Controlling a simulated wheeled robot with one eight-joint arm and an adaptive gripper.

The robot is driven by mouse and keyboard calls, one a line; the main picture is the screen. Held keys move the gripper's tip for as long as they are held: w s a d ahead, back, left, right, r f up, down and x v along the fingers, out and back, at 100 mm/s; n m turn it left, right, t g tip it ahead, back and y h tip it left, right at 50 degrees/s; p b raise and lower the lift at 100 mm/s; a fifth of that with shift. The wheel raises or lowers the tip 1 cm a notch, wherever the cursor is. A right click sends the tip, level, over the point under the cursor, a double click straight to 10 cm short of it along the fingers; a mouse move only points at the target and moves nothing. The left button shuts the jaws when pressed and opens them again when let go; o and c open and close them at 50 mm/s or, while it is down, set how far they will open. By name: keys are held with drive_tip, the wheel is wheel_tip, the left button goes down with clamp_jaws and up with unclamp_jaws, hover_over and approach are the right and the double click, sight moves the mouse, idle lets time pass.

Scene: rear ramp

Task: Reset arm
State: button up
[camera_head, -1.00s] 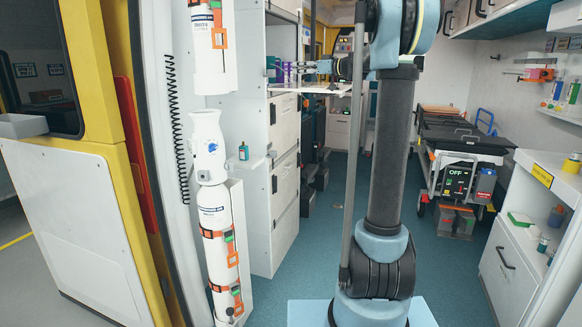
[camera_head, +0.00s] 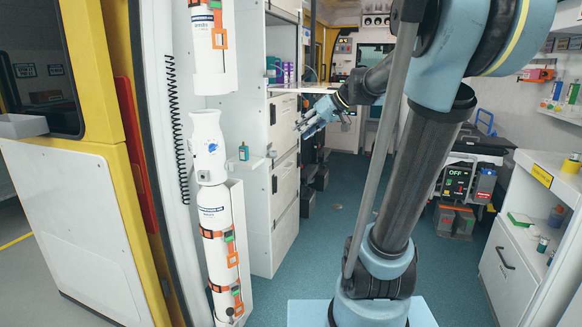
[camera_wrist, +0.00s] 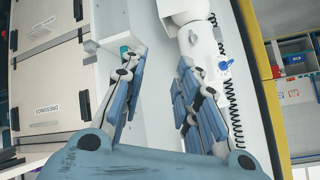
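My gripper (camera_head: 306,122) hangs in front of the white drawer cabinet in the head view, its fingers pointing left. In the wrist view my gripper (camera_wrist: 156,72) has its two blue-grey fingers spread wide with nothing between them. My arm leans to the right in the head view, with its elbow at the upper right.
A small green bottle (camera_head: 243,151) stands on a little side shelf left of the drawer cabinet (camera_head: 285,190). White cylinders with orange straps (camera_head: 218,235) stand at the left. A stretcher (camera_head: 478,145) and a white counter (camera_head: 548,165) are at the right. The floor between is clear.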

drive_tip(key=s+d+f+m+h, duration=0.2)
drive_tip(key=s+d+f, duration=0.3)
drive_tip(key=s+f, duration=0.4)
drive_tip(key=s+d+f+m+g+h, duration=0.1)
drive_tip(key=s+d+f+h, duration=0.3)
drive_tip(key=s+f, duration=0.4)
drive_tip(key=s+d+f+m+g+h, duration=0.1)
drive_tip(key=s+d+f+m, duration=0.3)
drive_tip(key=s+f, duration=0.5)
drive_tip(key=shift+s+d+f+h, duration=0.35)
drive_tip(key=shift+d+h, duration=0.45)
drive_tip(key=shift+h, duration=0.1)
drive_tip(key=shift+w+r, duration=0.2)
drive_tip(key=shift+w, duration=0.2)
